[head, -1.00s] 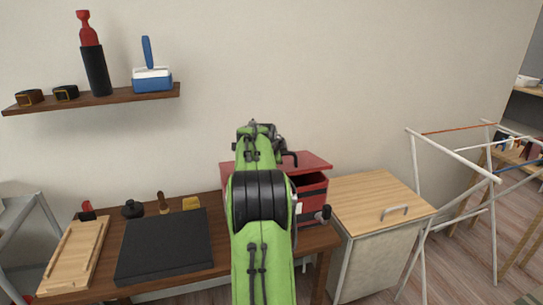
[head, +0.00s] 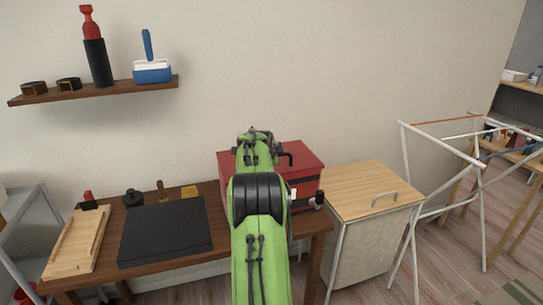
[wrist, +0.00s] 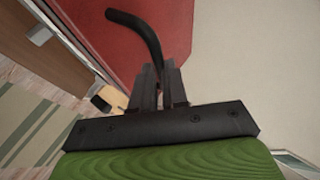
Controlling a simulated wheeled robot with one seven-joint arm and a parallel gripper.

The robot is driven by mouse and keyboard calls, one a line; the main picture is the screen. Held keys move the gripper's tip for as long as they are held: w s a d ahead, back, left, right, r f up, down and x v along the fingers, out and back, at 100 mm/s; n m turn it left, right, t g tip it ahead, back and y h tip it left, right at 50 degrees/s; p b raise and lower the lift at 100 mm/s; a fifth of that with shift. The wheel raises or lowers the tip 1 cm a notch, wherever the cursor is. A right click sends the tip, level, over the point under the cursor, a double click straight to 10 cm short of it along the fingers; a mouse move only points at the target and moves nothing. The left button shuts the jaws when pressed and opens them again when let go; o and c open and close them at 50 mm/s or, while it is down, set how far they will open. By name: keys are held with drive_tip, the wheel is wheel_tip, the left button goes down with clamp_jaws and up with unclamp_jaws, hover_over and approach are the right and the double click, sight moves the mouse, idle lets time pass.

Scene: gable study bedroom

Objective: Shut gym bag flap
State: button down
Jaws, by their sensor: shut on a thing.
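The red gym bag (head: 308,190) stands on the right part of the wooden desk, partly hidden behind my arm. Its red flap (head: 303,157) lies over the top and looks down or nearly down on the body; a small gap cannot be ruled out. In the wrist view the red flap (wrist: 85,35) fills the upper middle. A curved black handle (wrist: 140,25) on it runs down between the fingers of my gripper (wrist: 170,75), which is shut on it. My arm hides the fingertips in the head view.
A black slab (head: 165,231) and a wooden board (head: 76,240) lie on the desk (head: 220,262) left of the bag. A wooden-topped cabinet (head: 368,188) stands close on the right, then a white drying rack (head: 440,122). A shelf (head: 110,90) hangs on the wall.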

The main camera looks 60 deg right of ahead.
drive_tip(key=c, duration=1.1)
unclamp_jaws()
drive_tip(key=shift+s+a+f+y, duration=0.1)
drive_tip(key=shift+s+f+y, duration=0.05)
drive_tip(key=shift+f, duration=0.45)
drive_tip(key=shift+s+a+f+y, duration=0.1)
drive_tip(key=shift+f+y, duration=0.05)
drive_tip(key=shift+f, duration=0.45)
drive_tip(key=shift+c, duration=0.2)
drive_tip(key=p+v, duration=0.1)
drive_tip(key=v, duration=1.5)
drive_tip(key=shift+w+r+p, duration=0.25)
drive_tip(key=shift+r+p, duration=0.05)
